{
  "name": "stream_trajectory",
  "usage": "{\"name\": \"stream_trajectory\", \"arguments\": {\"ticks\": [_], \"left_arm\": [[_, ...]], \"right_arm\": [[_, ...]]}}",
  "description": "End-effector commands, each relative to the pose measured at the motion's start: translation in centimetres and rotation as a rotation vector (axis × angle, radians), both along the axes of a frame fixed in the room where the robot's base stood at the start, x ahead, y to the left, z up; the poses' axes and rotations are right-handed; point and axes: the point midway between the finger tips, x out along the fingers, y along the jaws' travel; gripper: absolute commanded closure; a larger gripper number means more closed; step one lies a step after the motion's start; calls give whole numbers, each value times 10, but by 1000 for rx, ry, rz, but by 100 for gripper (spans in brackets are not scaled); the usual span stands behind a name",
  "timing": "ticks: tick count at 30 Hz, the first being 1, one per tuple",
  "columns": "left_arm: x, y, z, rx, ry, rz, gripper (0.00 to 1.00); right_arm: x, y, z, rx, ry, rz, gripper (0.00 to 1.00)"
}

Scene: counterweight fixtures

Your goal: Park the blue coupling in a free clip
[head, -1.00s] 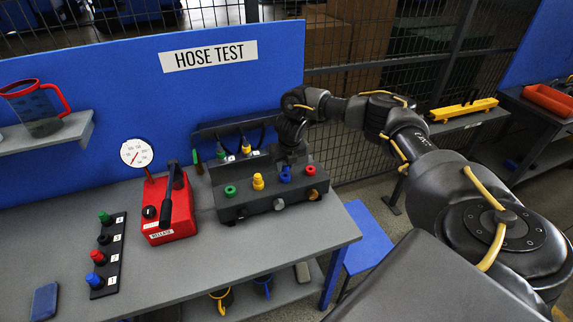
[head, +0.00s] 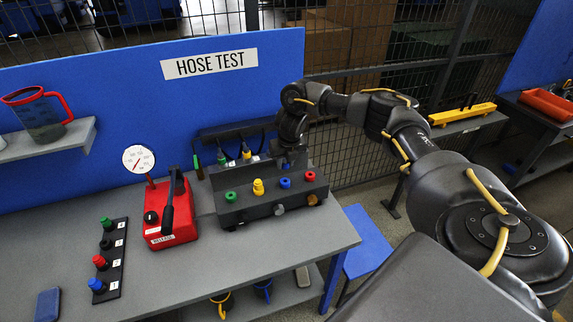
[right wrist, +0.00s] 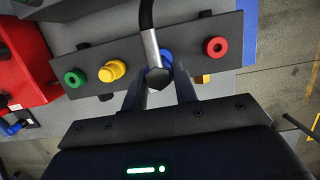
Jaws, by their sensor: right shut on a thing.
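My right gripper (head: 290,158) is above the back of the dark manifold block (head: 270,205). In the right wrist view its two fingers (right wrist: 163,95) are shut on a hose end, which I take as the blue coupling (right wrist: 157,77); a silver sleeve and dark hexagonal end show, with blue just behind. The block's front ports are green (head: 231,196), yellow (head: 258,187), blue (head: 285,183) and red (head: 310,176). Behind it, a green-marked coupling (head: 221,157) and a yellow-marked coupling (head: 246,151) stand upright by small white labels. The clips near my gripper are partly hidden by it. My left gripper is out of view.
A red pump (head: 172,215) with a black lever and a gauge (head: 138,158) stands left of the block. A dark strip (head: 110,270) of coloured plugs lies further left. The blue back panel (head: 110,100) rises behind. Bare table lies in front.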

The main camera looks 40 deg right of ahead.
Motion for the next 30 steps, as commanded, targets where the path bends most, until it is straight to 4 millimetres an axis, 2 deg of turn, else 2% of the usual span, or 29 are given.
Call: {"name": "stream_trajectory", "arguments": {"ticks": [8,18,26,30], "left_arm": [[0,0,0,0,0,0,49],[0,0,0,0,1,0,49],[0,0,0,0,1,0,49],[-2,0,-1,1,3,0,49]], "right_arm": [[0,0,1,0,0,0,100],[0,0,20,0,0,1,100],[0,-1,20,0,0,0,100],[-3,-8,20,0,0,-7,100]]}}
